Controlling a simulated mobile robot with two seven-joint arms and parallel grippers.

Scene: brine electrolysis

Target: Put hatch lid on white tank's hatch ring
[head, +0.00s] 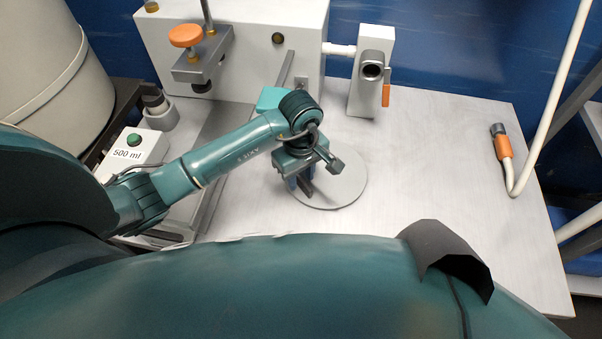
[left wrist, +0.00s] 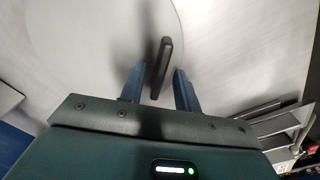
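The hatch lid, a flat light-grey disc (head: 346,188), lies on the grey tabletop under my left gripper (head: 304,185). In the left wrist view the lid (left wrist: 75,45) fills the upper left, and its dark bar handle (left wrist: 161,66) shows between the two blue fingers. The left gripper (left wrist: 158,76) is open, with a gap on each side of the handle. I cannot tell how far the fingertips are above the lid. A large off-white cylindrical tank (head: 45,75) stands at the upper left; I cannot see a hatch ring on it. My right gripper is out of view.
A white box unit (head: 260,40) with an orange knob (head: 186,36) stands behind. A white stand (head: 371,75) with an orange handle is right of it. A "500 ml" box (head: 145,146) sits left. A hose with an orange-collared end (head: 502,143) lies right. The table's right middle (head: 440,170) is clear.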

